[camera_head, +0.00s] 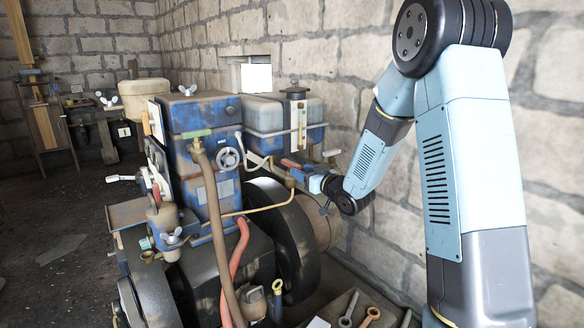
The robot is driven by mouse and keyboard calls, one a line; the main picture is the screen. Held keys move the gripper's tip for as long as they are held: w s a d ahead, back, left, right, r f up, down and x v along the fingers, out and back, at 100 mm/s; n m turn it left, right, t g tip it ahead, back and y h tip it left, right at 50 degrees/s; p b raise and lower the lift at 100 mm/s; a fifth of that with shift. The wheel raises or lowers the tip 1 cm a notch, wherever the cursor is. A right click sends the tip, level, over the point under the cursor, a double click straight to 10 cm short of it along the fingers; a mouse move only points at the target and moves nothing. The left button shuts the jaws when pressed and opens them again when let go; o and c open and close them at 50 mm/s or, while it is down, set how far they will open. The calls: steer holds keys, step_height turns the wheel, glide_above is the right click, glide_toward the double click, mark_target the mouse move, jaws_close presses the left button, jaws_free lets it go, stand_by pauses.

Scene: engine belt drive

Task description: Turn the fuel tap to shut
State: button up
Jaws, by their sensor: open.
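The blue engine (203,160) stands in the middle of the view, with a blue and grey tank (266,118) behind it on the right. Below the tank a small red lever (291,163) shows beside a brass fuel pipe (265,208) that curves down to the engine. This looks like the fuel tap; its body is small and partly hidden. My gripper (300,174) reaches in from the right, close to the lever and the pipe's upper end. It is open. The fingertips are too small to tell whether they touch the tap.
A dark flywheel (285,240) stands below my gripper. A small handwheel (228,158) and a red hose (233,268) are on the engine. A tray (341,304) with spanners lies at the bottom. A stone wall (385,250) stands close behind the arm. Open floor lies at left.

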mark_target(291, 166)
steer(key=shift+x, duration=3.2)
jaws_close()
